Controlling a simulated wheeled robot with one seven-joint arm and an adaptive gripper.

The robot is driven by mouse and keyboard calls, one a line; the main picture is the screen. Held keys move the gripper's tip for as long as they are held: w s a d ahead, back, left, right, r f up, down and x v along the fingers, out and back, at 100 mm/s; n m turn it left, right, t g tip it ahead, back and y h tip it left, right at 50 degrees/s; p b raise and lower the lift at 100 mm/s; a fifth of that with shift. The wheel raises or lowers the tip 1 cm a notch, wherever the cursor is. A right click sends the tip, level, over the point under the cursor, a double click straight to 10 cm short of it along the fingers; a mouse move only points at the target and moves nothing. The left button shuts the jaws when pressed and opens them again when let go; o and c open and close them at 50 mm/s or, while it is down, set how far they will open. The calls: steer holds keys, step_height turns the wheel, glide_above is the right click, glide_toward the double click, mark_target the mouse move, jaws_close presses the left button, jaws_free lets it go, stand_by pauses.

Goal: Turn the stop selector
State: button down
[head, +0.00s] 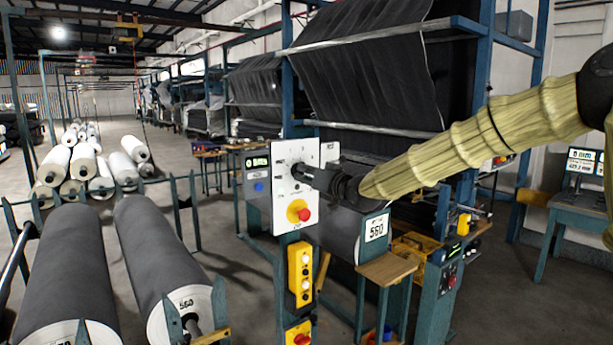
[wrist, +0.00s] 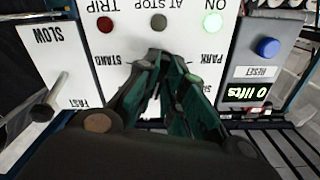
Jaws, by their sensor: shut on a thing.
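The white control panel (head: 283,212) stands upright, facing my gripper (head: 308,175), which reaches it from the right. In the wrist view the panel (wrist: 200,38) appears upside down. There my gripper's dark green fingers (wrist: 166,68) are closed together at the panel between the labels STAND and PARK. They are shut on the stop selector, which they mostly hide, so its pointing direction cannot be told. Above the fingers in that view are a red TRIP lamp (wrist: 105,24), a grey AT STOP lamp (wrist: 158,22) and a bright green ON lamp (wrist: 212,23).
A SLOW/FAST lever (wrist: 50,98) is close by at left in the wrist view. A blue RESET button (wrist: 268,47) and a "0 lifts" display (wrist: 247,93) are at right. A red stop button (head: 303,214) is below my gripper. Grey rolls (head: 70,265) lie at left.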

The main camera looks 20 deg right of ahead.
steer(key=shift+r, duration=0.1)
stand_by(0.3)
steer(key=c, duration=1.5)
jaws_free()
steer(key=shift+d, duration=0.1)
steer(key=v, duration=1.2)
